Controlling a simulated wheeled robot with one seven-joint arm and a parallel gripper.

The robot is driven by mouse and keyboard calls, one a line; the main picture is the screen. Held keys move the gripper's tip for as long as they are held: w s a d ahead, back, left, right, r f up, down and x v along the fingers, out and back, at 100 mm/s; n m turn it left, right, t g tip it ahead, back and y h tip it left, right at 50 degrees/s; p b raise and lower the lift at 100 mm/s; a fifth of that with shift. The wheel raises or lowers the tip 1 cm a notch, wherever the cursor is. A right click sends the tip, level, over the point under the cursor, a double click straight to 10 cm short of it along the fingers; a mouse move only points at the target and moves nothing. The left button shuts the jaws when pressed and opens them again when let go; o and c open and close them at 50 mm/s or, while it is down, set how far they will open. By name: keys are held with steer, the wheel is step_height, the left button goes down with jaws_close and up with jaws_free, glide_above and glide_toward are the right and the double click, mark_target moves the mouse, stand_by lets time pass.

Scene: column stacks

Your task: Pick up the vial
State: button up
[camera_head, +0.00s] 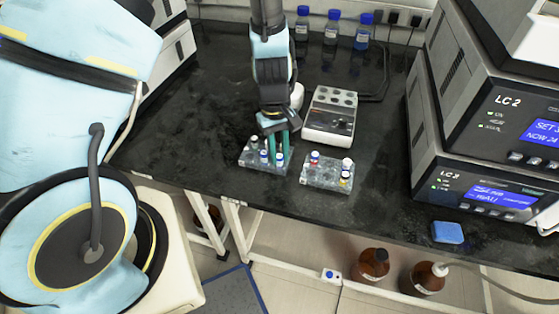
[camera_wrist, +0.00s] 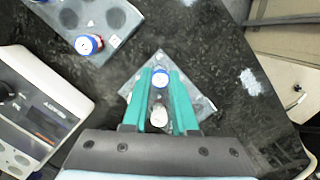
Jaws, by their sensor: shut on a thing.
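My gripper (camera_head: 275,152), with teal fingers, reaches down over the left clear rack (camera_head: 249,161). It also shows in the wrist view (camera_wrist: 161,78), with its fingers shut on a vial with a blue-and-white cap (camera_wrist: 162,80). A white-topped item (camera_wrist: 158,114) shows between the fingers nearer the palm; I cannot tell if it is another vial. In the head view, blue-and-white-capped vials (camera_head: 264,156) show around the fingertips. The fingers hide part of the rack, and I cannot tell whether the held vial is clear of its hole.
A second rack (camera_head: 325,177) to the right holds a red-and-blue-capped vial (camera_head: 315,158) and another vial (camera_head: 346,166). A white heater block (camera_head: 330,115) stands behind it. LC 2 instruments (camera_head: 480,140) and a blue block (camera_head: 447,232) are at right. Bottles (camera_head: 331,28) line the back. The bench's left is clear.

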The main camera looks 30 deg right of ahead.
mark_target(279, 155)
jaws_close()
steer(key=shift+r, duration=0.1)
step_height(279, 155, up, 10)
steer(key=b, duration=0.1)
stand_by(0.6)
steer(key=shift+o, duration=0.7)
jaws_free()
jaws_close()
steer(key=shift+d, duration=0.1)
